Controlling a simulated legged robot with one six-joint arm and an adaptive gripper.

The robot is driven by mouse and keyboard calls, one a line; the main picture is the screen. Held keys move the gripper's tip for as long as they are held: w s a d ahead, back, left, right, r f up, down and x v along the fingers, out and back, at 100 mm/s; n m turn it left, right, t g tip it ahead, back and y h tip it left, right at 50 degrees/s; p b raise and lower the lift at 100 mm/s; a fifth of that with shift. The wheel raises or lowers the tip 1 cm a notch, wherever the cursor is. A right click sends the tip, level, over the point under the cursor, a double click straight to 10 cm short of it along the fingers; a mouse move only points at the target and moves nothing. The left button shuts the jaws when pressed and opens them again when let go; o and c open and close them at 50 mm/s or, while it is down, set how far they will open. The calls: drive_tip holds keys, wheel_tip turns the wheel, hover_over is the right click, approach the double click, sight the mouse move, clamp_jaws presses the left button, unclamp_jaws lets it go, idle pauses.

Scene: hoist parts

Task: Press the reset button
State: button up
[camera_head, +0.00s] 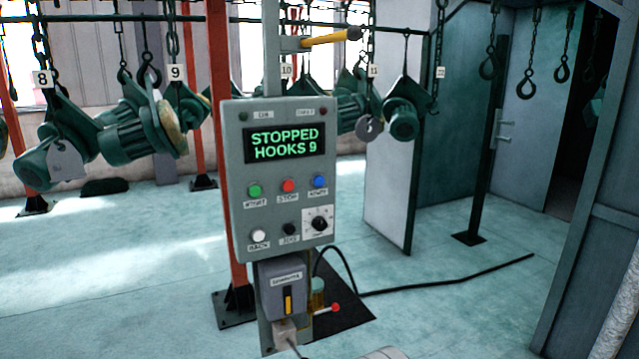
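A grey control panel (232,165) stands upright on a post in the middle of the view. Its top row has a green button (254,190), a red button (289,185) labelled STOP and a blue button (320,181). The label under the blue button is too blurred to read surely; no label reads clearly as reset. Below are a white button (258,236) labelled BACK, a black button (289,229) and a rotary dial (319,224). The display (285,143) reads STOPPED HOOKS 9 in green.
A grey switch box (268,300) with a yellow handle sits below the panel. A red-knobbed lever (334,308) juts out beside it. A black cable (450,288) crosses the floor. Green hoist parts (130,130) hang from numbered hooks behind. Open floor lies left of the panel.

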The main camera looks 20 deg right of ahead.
clamp_jaws()
idle(1.1)
